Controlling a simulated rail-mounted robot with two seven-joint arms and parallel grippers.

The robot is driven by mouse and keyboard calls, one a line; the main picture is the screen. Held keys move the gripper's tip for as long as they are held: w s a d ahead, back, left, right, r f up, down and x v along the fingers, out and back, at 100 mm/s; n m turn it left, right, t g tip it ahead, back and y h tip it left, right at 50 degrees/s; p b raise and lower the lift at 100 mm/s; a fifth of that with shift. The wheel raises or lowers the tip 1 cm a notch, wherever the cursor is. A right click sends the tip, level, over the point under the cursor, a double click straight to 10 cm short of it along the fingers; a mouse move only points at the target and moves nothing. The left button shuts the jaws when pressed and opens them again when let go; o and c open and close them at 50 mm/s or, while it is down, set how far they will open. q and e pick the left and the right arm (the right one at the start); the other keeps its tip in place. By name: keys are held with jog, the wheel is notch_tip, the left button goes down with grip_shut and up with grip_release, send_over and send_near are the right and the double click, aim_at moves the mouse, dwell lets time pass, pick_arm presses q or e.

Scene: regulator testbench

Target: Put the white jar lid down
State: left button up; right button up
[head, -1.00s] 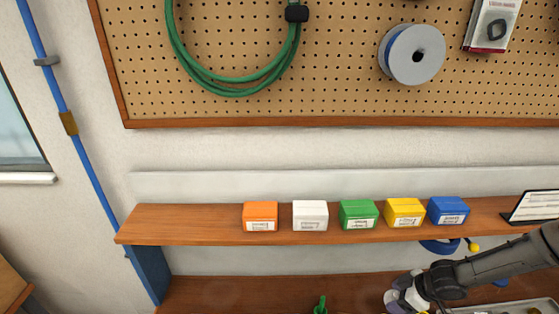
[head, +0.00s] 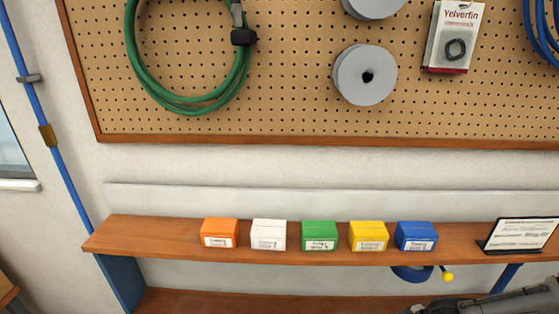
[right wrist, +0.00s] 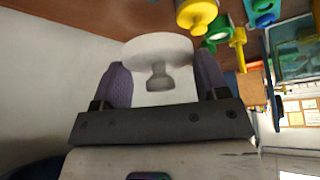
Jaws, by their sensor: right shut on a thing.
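The white jar lid (right wrist: 158,48) is a round disc with a short stem or knob. It sits between the two purple fingers of my right gripper (right wrist: 163,80) in the right wrist view, and the gripper is shut on it. In the head view only a dark part of my right arm shows at the bottom right edge; the gripper and the lid are out of that frame. My left gripper is in neither view.
A wooden shelf (head: 160,238) holds orange (head: 219,233), white (head: 268,235), green (head: 320,236), yellow (head: 368,237) and blue (head: 415,237) boxes and a sign stand (head: 520,235). In the right wrist view, yellow (right wrist: 197,14) and green (right wrist: 217,32) parts are near the lid.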

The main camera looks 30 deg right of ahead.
jog(key=w+a+r+p, duration=0.1)
jog(key=w+a, duration=0.2)
jog(key=a, duration=0.3)
jog(key=w+a+r+n, duration=0.1)
jog(key=w+a, duration=0.1)
jog(key=a, duration=0.4)
jog(key=w+a+r+p, duration=0.1)
jog(key=w+a, duration=0.2)
jog(key=a, duration=0.2)
jog(key=w+a+r+p, duration=0.1)
jog(key=w+a+r, duration=0.3)
jog(key=a+r, duration=0.8)
jog(key=shift+a+r+n+y, duration=0.3)
jog(key=shift+r+y, duration=0.1)
jog(key=shift+r, duration=0.25)
jog(key=shift+d, duration=0.1)
